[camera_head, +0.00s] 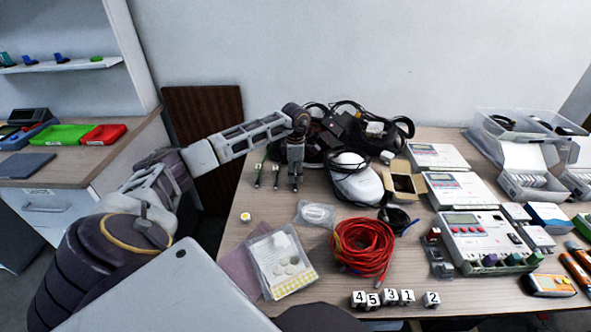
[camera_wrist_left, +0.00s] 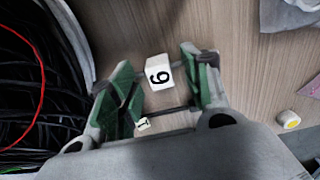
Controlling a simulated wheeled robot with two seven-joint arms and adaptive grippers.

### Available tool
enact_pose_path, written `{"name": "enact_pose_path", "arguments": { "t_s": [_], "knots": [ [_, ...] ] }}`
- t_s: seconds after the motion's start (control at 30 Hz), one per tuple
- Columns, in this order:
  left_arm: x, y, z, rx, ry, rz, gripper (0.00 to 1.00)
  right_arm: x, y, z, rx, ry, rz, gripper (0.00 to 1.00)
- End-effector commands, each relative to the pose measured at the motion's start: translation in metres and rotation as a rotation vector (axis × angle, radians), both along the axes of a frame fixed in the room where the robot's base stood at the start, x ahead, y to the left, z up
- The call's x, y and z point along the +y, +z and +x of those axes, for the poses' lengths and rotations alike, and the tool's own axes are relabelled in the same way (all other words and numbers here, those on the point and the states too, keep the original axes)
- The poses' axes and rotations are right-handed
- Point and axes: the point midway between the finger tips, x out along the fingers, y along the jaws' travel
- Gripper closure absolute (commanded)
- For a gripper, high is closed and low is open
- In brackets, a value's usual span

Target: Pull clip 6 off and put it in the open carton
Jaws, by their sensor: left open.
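Clip 6 (camera_wrist_left: 159,73), a small white block with a black number, shows in the left wrist view between the fingertips of my left gripper (camera_wrist_left: 155,85). The fingers are apart, with green inner pads, and I cannot tell whether they touch it. In the head view my left gripper (camera_head: 295,184) points down at the back left of the table, by the black cables; clip 6 is not discernible there. The open carton (camera_head: 401,197) is small and brown with raised flaps, right of the white mouse-shaped device. My right gripper is not in view.
Clips 4, 5, 3, 1 and 2 (camera_head: 396,298) stand at the table's front edge. A red cable coil (camera_head: 363,248) and a white device (camera_head: 354,178) lie mid-table. Black cables (camera_head: 357,125) are heaped at the back. Meters and boxes fill the right side.

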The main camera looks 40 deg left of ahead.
Motion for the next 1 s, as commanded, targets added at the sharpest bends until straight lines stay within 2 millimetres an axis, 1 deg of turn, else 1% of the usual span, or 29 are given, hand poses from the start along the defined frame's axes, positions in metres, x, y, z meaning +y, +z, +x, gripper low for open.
{"name": "enact_pose_path", "arguments": {
  "t_s": [0.23,0.6,0.63,0.7,0.8,0.9,1.0],
  "knots": [
    [0.000,0.000,0.000,0.000,0.000,0.000,0.52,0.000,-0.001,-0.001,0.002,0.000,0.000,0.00],
    [0.000,0.000,0.000,0.000,0.000,0.000,0.99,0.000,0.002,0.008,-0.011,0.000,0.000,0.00],
    [0.000,0.000,0.000,0.000,0.000,0.000,0.80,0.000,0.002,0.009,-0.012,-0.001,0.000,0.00],
    [0.000,0.000,0.000,0.000,0.000,0.000,0.89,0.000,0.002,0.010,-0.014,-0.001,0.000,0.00],
    [0.000,0.000,0.000,0.000,0.000,0.000,1.00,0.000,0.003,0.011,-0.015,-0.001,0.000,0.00],
    [0.000,0.000,0.000,0.000,0.000,0.000,1.00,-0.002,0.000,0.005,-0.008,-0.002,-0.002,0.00],
    [0.000,0.001,0.000,0.000,0.000,0.000,1.00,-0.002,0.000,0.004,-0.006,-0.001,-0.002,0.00]
  ]
}}
